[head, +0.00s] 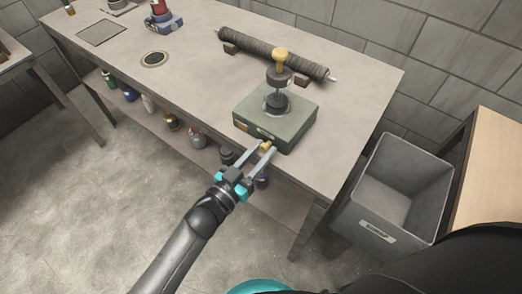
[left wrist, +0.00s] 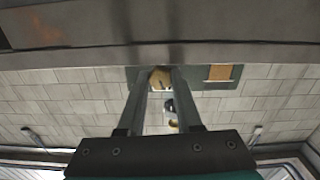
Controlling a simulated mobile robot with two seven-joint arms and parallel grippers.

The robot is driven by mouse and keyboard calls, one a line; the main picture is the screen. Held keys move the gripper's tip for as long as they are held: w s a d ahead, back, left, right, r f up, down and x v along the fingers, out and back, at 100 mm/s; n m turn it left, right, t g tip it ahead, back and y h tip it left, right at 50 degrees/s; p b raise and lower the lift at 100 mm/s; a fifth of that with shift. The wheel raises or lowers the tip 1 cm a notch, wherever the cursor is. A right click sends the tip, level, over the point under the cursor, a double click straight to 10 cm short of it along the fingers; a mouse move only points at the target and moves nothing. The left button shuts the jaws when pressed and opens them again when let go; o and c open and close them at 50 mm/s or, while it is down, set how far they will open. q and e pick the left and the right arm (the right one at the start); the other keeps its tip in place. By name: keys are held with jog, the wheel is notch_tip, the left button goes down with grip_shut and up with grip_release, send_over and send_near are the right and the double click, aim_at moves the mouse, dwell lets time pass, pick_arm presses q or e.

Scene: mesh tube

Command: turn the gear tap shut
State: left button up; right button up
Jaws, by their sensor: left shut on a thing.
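A green box-shaped device (head: 292,122) stands on the workbench near its front edge. A dark post with a yellow knob (head: 281,54) rises from its top. A small brass tap (head: 266,146) sticks out low on its front face. My left gripper (head: 267,150) reaches it from the front, with its fingers shut on the tap. In the left wrist view the round brass tap (left wrist: 160,78) sits between the two fingertips (left wrist: 160,72), which hide its sides. My right gripper is not in view.
A dark mesh-like roller (head: 270,52) lies on the workbench (head: 190,75) behind the device. A grey bin (head: 385,190) stands on the floor at right. Several bottles stand on the shelf (head: 150,122) under the bench. The bench top left of the device is mostly clear.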

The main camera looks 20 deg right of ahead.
pick_arm(q)
grip_shut()
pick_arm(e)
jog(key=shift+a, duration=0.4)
pick_arm(q)
jog(key=m, duration=0.3)
jog(key=shift+m, duration=0.5)
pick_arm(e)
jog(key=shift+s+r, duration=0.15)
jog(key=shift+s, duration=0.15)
pick_arm(q)
jog(key=o, duration=0.6)
grip_release()
